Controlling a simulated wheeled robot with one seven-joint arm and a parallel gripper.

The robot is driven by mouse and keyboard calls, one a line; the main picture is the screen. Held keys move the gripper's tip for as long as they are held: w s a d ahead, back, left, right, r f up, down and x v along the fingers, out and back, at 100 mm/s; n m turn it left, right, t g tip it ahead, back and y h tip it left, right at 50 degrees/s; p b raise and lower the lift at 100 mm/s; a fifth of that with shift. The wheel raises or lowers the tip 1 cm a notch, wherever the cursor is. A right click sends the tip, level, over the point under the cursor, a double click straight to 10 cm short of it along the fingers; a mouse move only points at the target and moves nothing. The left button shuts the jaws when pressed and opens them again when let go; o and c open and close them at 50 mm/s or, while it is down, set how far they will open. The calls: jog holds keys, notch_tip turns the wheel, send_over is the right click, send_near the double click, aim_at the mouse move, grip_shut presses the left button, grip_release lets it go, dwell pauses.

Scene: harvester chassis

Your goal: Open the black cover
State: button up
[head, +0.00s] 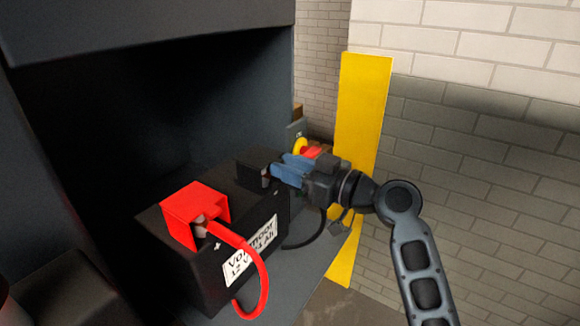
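The black cover (250,172) is a small dark flap at the far right end of the black battery (205,270). It appears to stand up from the battery top, with a small grey terminal piece (266,180) beside it. My gripper (277,169) reaches in from the right, with its bluish fingers right at the cover's right side. I cannot tell whether they touch it, and the gap between the fingertips is not clear. Part of the cover's right side and the black cable's upper end are hidden by the gripper.
A red cover (190,205) with a red cable (262,275) is at the battery's near end. The battery sits in a dark metal bay (150,90). A yellow post (362,110) stands behind my wrist. A yellow and red part (302,148) is just behind the gripper.

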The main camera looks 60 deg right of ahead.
grip_shut()
jog(key=shift+w+r, duration=0.1)
jog(key=shift+r, duration=0.15)
dwell(0.3)
